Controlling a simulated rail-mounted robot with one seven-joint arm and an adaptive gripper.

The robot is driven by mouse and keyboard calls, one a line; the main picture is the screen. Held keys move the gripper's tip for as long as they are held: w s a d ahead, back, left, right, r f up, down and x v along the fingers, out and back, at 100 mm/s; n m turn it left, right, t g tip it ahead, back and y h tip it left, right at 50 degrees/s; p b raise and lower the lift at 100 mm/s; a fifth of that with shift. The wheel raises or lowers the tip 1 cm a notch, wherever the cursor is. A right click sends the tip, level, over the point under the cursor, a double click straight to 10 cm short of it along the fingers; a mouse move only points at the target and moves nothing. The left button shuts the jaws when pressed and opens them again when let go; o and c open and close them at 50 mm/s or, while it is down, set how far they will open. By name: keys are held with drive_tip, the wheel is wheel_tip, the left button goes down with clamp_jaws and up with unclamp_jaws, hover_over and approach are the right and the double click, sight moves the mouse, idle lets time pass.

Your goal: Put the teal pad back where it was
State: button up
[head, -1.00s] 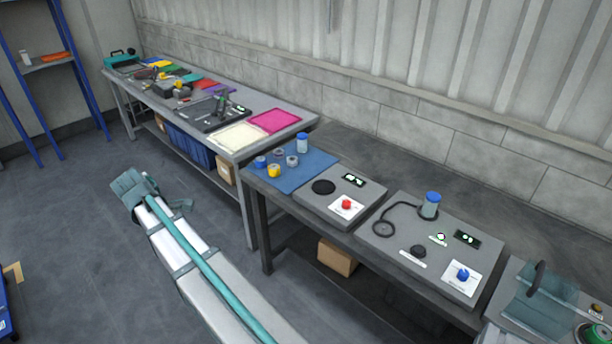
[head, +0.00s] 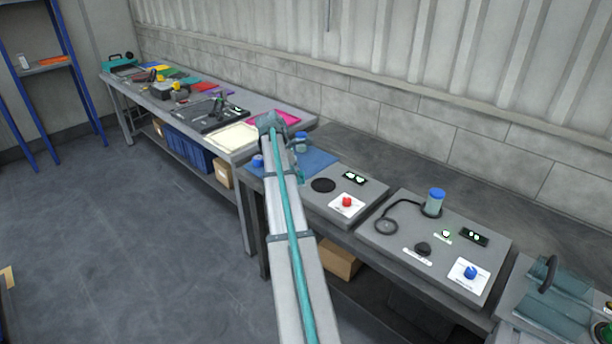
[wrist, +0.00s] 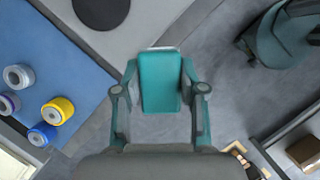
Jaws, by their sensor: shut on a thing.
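The teal pad (wrist: 160,82) is a flat, upright-looking teal block in the middle of the wrist view. My gripper (wrist: 159,80) is shut on it, with one finger on each side. Behind the pad in that view are the grey bench edge and floor. In the head view my arm reaches over the near bench beside the blue mat (head: 318,160), and hides most of the gripper. I cannot make out the pad clearly there.
In the wrist view the blue mat (wrist: 62,62) carries several small jars, including a yellow one (wrist: 58,110). A grey panel with a black disc (head: 323,185) and red button (head: 347,202) lies to its right. Coloured sheets, one magenta (head: 290,117), lie on the far bench.

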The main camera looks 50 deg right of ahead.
drive_tip(key=w+d+r+n+t+h, duration=0.1)
drive_tip(key=w+d+n+t+h, duration=0.15)
drive_tip(key=d+n, duration=0.95)
drive_tip(key=w+d+f+m+p, duration=0.1)
drive_tip(key=w+d+f, duration=0.1)
drive_tip(key=w+d, duration=0.1)
drive_tip(key=w+d+f+m+p, duration=0.1)
drive_tip(key=w+d+f, duration=0.2)
drive_tip(key=w+d+f+m+y+p, duration=0.1)
drive_tip(key=w+d+f, duration=0.2)
drive_tip(key=shift+w+d+t+p, duration=0.2)
drive_tip(key=shift+d+t+p, duration=0.05)
drive_tip(key=shift+d+p, duration=0.15)
drive_tip(key=shift+w+d+f, duration=0.15)
drive_tip(key=shift+w+f, duration=0.15)
drive_tip(key=shift+f, duration=0.3)
drive_tip(key=f+p, duration=0.2)
drive_tip(key=shift+w+d+f, duration=0.1)
drive_tip(key=shift+w+f, duration=0.1)
drive_tip(key=shift+f, duration=0.6)
drive_tip(key=shift+f, duration=0.15)
